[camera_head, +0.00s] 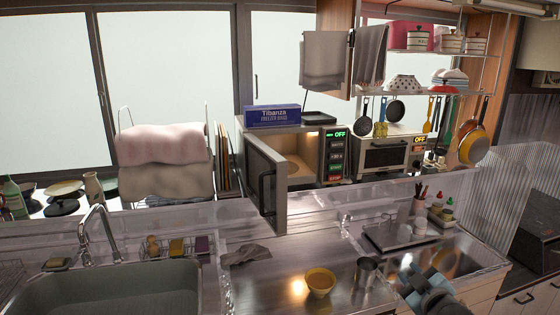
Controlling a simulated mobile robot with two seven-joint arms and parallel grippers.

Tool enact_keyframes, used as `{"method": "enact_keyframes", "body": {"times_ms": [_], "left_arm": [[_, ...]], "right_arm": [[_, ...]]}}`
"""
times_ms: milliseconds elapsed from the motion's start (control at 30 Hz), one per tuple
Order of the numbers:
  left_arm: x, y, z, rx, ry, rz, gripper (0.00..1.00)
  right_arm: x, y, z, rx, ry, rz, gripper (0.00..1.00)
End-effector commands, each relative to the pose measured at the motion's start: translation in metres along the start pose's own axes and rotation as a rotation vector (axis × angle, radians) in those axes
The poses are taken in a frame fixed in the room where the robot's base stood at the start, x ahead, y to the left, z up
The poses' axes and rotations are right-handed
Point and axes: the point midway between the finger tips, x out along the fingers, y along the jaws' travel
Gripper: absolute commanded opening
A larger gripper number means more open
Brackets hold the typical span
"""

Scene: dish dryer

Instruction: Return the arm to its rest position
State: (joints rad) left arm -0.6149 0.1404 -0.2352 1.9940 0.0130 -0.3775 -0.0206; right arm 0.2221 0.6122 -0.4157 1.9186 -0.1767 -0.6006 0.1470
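My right arm and gripper (424,280) show at the lower right, over the counter's front edge and beside the metal cup. The gripper is blue-grey and dark, and seen from above and behind; whether its fingers are apart or closed is unclear. I see nothing clearly held in it. My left arm and gripper are outside the picture.
A yellow bowl (319,282) and a metal cup (366,272) stand on the counter left of my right gripper. Behind, the microwave door (267,187) hangs open toward me. A sink (110,290) lies at left. A tray (400,236) sits behind the gripper.

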Motion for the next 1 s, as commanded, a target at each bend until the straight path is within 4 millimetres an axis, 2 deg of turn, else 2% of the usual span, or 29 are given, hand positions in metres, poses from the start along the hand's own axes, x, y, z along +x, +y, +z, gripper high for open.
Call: {"method": "enact_keyframes", "body": {"times_ms": [33, 167, 367, 500, 600, 900, 967, 1000], "left_arm": [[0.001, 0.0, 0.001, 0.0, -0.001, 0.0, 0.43], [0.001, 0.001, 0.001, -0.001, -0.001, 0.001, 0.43], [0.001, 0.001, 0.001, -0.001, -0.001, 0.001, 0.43], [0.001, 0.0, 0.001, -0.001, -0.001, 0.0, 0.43], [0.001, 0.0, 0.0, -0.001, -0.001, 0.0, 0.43], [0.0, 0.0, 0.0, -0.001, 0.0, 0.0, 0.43], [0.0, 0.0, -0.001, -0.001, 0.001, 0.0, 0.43], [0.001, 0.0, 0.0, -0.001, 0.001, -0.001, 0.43]], "right_arm": [[-0.009, -0.021, 0.018, 0.016, -0.021, -0.033, 0.26], [-0.03, -0.049, 0.051, 0.033, -0.061, -0.085, 0.26], [-0.079, -0.1, 0.111, 0.065, -0.138, -0.18, 0.26], [-0.133, -0.141, 0.16, 0.097, -0.21, -0.262, 0.26], [-0.171, -0.165, 0.186, 0.118, -0.254, -0.311, 0.26], [-0.262, -0.208, 0.235, 0.162, -0.353, -0.412, 0.26], [-0.28, -0.215, 0.243, 0.172, -0.371, -0.429, 0.26], [-0.278, -0.221, 0.237, 0.2, -0.367, -0.42, 0.26]]}}
